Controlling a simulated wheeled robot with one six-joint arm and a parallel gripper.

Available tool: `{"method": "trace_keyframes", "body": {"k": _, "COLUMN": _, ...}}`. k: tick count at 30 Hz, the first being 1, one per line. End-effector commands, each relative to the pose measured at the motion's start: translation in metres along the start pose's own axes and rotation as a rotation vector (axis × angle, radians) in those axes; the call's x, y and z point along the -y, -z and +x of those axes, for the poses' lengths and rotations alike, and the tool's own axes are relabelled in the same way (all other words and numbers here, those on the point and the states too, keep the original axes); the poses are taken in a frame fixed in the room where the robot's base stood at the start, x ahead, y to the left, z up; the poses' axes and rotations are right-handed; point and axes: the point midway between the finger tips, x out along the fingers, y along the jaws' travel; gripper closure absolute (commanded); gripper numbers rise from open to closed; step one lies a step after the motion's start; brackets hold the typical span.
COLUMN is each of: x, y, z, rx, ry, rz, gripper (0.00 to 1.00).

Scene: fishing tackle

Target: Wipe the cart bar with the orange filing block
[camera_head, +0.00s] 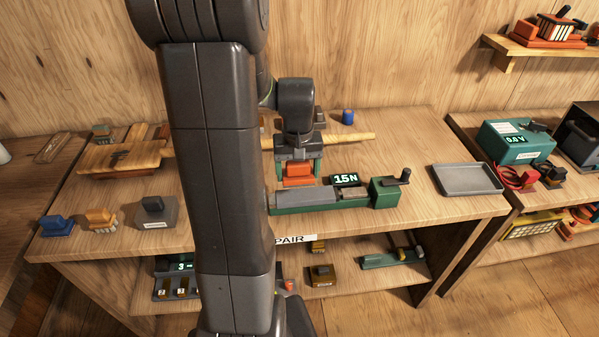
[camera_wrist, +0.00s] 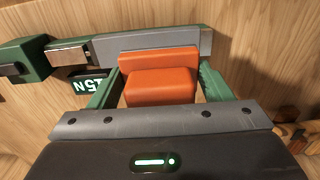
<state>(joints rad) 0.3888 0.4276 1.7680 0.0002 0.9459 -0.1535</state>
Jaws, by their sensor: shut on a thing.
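My gripper (camera_head: 298,168) is shut on the orange filing block (camera_head: 298,175), with a green finger on each side of it. The block also shows in the wrist view (camera_wrist: 160,80), level between the fingers. A long grey bar (camera_head: 304,192) on a green base lies just in front of the block; it looks like the cart bar. I cannot tell whether block and bar touch.
A display reading 15N (camera_head: 346,179) stands behind the base, and a green crank unit (camera_head: 386,192) at its right end. A grey tray (camera_head: 468,180) lies farther right. A wooden rod (camera_head: 350,137) lies behind. Small blue and orange blocks sit at the left. My arm hides the middle left.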

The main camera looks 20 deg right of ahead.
Motion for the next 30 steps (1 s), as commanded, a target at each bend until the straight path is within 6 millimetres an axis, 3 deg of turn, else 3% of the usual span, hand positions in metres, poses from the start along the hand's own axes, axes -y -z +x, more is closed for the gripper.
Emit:
{"method": "trace_keyframes", "body": {"k": 3, "x": 0.002, "y": 0.001, "z": -0.015, "rx": -0.001, "ry": 0.000, "rz": -0.001, "gripper": 0.56}}
{"method": "trace_keyframes", "body": {"k": 9, "x": 0.004, "y": 0.002, "z": -0.025, "rx": -0.001, "ry": 0.000, "rz": -0.002, "gripper": 0.56}}
{"method": "trace_keyframes", "body": {"k": 26, "x": 0.004, "y": 0.002, "z": -0.024, "rx": 0.000, "ry": 0.000, "rz": -0.003, "gripper": 0.56}}
{"method": "trace_keyframes", "body": {"k": 30, "x": 0.012, "y": 0.008, "z": -0.018, "rx": 0.002, "ry": 0.000, "rz": -0.015, "gripper": 0.56}}
